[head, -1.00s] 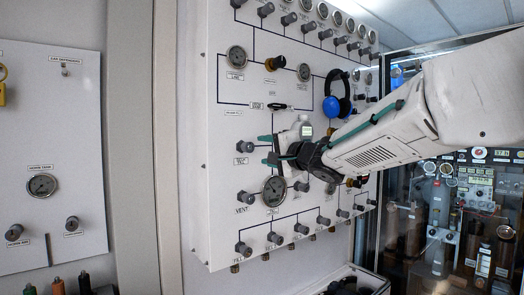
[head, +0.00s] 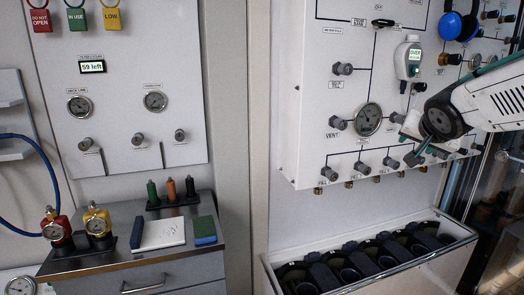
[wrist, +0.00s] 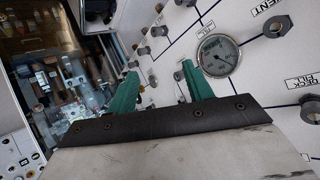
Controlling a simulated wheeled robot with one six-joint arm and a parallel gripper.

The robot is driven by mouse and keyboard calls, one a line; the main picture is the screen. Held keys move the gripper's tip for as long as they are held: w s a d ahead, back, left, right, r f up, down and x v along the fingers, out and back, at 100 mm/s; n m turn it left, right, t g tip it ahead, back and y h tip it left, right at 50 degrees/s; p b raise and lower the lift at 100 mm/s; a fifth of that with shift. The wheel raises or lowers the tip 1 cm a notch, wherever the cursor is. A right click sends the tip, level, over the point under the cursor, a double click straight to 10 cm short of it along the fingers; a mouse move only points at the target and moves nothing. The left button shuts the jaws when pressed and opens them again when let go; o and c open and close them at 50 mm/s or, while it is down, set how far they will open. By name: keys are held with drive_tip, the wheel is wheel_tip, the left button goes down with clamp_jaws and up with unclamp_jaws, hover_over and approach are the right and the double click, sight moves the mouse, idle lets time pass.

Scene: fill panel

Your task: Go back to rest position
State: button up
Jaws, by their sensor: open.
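My gripper (head: 414,146) is at the right of the head view, in front of the lower right part of the white fill panel (head: 310,110). In the wrist view my gripper (wrist: 160,88) shows two green fingers spread apart with nothing between them. A round gauge (wrist: 219,54) of the panel lies beyond the fingers. Whether the fingers touch the panel cannot be told from the head view, but the wrist view shows a gap.
A white and green device (head: 408,60) reading "OVER" and blue ear defenders (head: 458,22) are on the panel. Knobs line its lower edge. A bin of dark cylinders (head: 350,262) stands below. A grey cabinet (head: 130,255) with red and yellow gauges stands left.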

drive_tip(key=s+a+f+n+g+y, duration=0.1)
drive_tip(key=s+a+f+n+g, duration=0.1)
drive_tip(key=s, duration=0.8)
drive_tip(key=s+a+f+n+g+y, duration=0.1)
drive_tip(key=s+a+f+n+g, duration=0.2)
drive_tip(key=s, duration=0.8)
drive_tip(key=s+a+f+n+g+y, duration=0.1)
drive_tip(key=s+a+f+g, duration=0.3)
drive_tip(key=s, duration=0.7)
wheel_tip(320, 180, down, 3)
drive_tip(key=shift+a+n+g+y, duration=0.3)
drive_tip(key=shift+a+n+y, duration=0.1)
drive_tip(key=shift+a+n, duration=0.5)
